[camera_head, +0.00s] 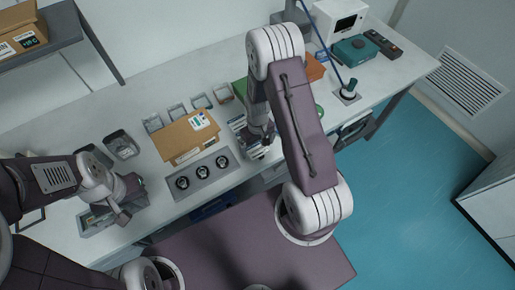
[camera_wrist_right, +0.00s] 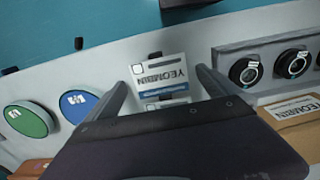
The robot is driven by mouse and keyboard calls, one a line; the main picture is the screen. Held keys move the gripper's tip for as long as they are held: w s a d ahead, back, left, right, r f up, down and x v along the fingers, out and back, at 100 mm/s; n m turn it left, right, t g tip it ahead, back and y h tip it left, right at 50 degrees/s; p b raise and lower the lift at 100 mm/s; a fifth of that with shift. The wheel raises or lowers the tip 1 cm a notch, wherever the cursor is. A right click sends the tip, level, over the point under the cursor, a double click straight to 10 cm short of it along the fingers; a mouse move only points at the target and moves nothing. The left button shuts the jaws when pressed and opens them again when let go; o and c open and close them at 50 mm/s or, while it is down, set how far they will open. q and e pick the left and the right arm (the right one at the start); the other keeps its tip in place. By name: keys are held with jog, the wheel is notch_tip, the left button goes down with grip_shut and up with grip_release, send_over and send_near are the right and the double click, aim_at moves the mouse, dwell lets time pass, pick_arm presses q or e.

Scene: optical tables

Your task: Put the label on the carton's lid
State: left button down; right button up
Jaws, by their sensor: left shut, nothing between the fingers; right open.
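The brown carton (camera_head: 176,139) stands on the bench with its lid shut. A white patch with green marks (camera_head: 198,121) shows on its top, and a smaller white patch is on its front side. Part of the carton (camera_wrist_right: 304,122) shows in the right wrist view with a white YEOMBIN print. My right gripper (camera_wrist_right: 163,90) is open, with a white and blue YEOMBIN label (camera_wrist_right: 160,72) between and beyond its fingers; contact cannot be told. Another label partly shows below it. My left gripper (camera_head: 122,207) is shut and empty, left of the carton near a grey tray (camera_head: 92,226).
A grey plate with several black round knobs (camera_head: 203,172) lies in front of the carton. Small clear trays (camera_head: 177,112) stand behind it. Green (camera_wrist_right: 27,120) and blue (camera_wrist_right: 77,106) discs lie beside the label. A teal case (camera_head: 354,50) is at the far right.

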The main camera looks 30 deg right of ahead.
aim_at(257, 149)
jog(key=shift+f, duration=0.1)
dwell(0.3)
jog(key=shift+f, duration=0.15)
jog(key=c, duration=1.5)
jog(key=shift+r, duration=0.4)
jog(key=shift+w+r, duration=0.1)
jog(key=shift+r, duration=0.25)
notch_tip(257, 149, up, 3)
jog(key=shift+r+b, duration=0.1)
jog(key=shift+b, duration=0.35)
jog(key=s+d+r+b, duration=0.1)
jog(key=s+d+r, duration=0.6)
jog(key=s+d, duration=0.1)
jog(key=shift+s+d, duration=0.15)
jog(key=shift+d, duration=0.05)
